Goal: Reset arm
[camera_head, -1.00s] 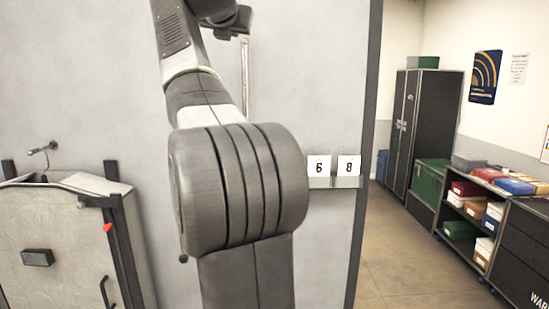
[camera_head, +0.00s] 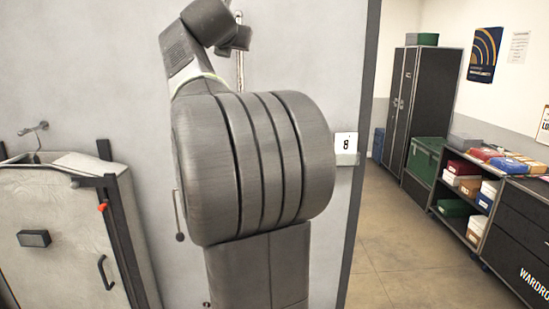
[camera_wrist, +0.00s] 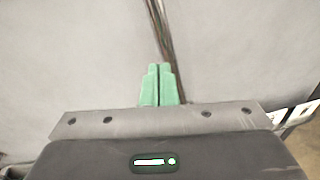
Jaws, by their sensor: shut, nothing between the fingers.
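My gripper (camera_wrist: 158,70) shows in the wrist view as two green fingers pressed together, shut and empty. Behind the fingertips is a plain grey wall (camera_wrist: 80,50) with a thin bundle of dark and brown lines running up from near the fingers. I cannot tell how far the gripper is from the wall. In the head view my arm is folded up in front of the grey wall (camera_head: 90,80), and its large joint hides the middle of the picture. The gripper is not visible there.
A pale cabinet (camera_head: 60,240) with a black handle is at left. Dark wardrobe (camera_head: 408,100), green box (camera_head: 424,158) and shelf unit (camera_head: 470,228) stand at right. The floor (camera_head: 400,250) between is clear.

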